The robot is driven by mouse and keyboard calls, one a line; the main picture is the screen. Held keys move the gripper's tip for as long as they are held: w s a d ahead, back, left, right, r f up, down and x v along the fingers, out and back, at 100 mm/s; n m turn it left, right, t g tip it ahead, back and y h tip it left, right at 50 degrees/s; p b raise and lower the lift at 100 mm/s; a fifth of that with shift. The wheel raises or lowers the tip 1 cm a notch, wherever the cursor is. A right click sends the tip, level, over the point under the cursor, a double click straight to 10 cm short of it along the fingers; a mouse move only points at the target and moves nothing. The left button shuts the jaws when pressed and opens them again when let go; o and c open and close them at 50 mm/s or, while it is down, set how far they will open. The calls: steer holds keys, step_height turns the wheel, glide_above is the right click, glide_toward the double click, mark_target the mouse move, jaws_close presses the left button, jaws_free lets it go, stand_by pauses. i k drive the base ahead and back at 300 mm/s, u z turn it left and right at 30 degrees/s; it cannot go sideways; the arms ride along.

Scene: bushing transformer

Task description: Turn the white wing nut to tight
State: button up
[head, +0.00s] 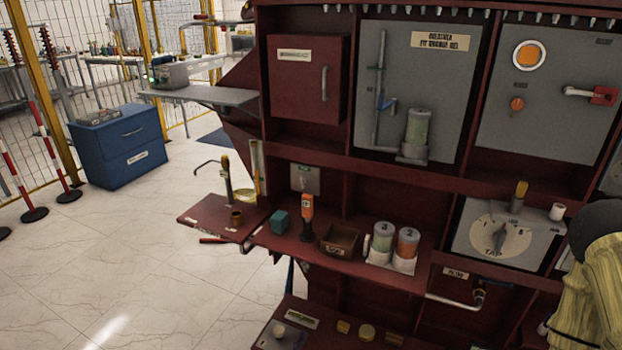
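I cannot make out a white wing nut for certain. A small whitish knob (279,331) sits on the lower front shelf, near a label plate, but it is too small to tell its shape. Another small white cylindrical piece (557,211) stands on top of the grey tap dial box (508,236) at the right. My gripper is not in view, so its state and its distance from these pieces do not show.
The dark red rack (350,165) fills the right half. Its middle shelf holds a teal block (280,222), an orange tool (307,216), a brown bin (339,241) and two jars. A dark and yellowish shape (590,290) blocks the right edge.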

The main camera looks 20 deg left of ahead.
mark_target(302, 180)
steer(key=z, duration=2.1)
steer(key=k, duration=0.4)
steer(key=u, duration=2.4)
